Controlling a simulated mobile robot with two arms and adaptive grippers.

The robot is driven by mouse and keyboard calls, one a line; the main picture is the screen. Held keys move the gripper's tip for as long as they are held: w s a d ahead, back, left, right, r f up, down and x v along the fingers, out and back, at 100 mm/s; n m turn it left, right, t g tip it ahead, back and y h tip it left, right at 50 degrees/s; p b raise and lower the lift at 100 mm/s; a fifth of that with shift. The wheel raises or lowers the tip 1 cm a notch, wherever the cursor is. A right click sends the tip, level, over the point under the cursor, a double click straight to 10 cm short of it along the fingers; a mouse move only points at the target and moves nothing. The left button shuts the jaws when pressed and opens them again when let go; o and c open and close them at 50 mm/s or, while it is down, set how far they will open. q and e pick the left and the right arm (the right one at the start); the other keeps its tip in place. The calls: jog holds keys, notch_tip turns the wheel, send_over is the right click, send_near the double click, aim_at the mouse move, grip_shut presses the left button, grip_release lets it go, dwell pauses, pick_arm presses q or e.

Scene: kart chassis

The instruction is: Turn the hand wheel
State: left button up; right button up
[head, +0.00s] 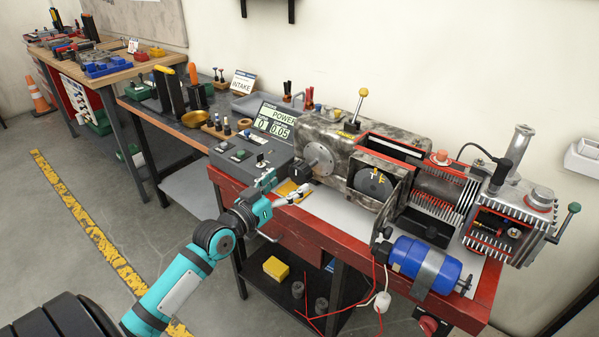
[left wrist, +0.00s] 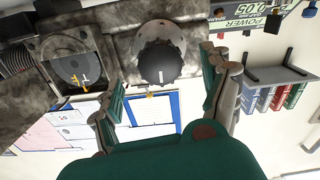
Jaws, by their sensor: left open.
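A dark, ribbed round wheel (left wrist: 158,63) with a white line on its face sits on a grey disc in the left wrist view; I take it for the hand wheel. In the head view, a grey round disc (head: 318,158) stands out from the left end of the worn metal housing (head: 385,143). My left gripper (head: 301,193) is open and empty, below and in front of that disc. In the left wrist view its fingers (left wrist: 162,70) are spread to either side of the wheel, and I see no contact. My right gripper is not in view.
A console with a POWER display (head: 276,121) stands left of the housing. A dark disc with yellow marks (head: 374,184) is set in the housing. A blue motor (head: 425,264) and a crank handle (head: 567,220) are to the right. The red bench edge (head: 300,233) runs below.

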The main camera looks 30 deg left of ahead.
aim_at(296, 177)
pick_arm(q)
jog(key=w, duration=0.5)
jog(key=shift+w+d, duration=0.25)
jog(key=shift+w, duration=0.05)
jog(key=c, duration=1.1)
jog(key=shift+n+p, duration=0.3)
jog(key=shift+p, duration=0.1)
jog(key=shift+c, duration=0.3)
jog(key=o, duration=1.2)
jog(key=shift+c, duration=0.2)
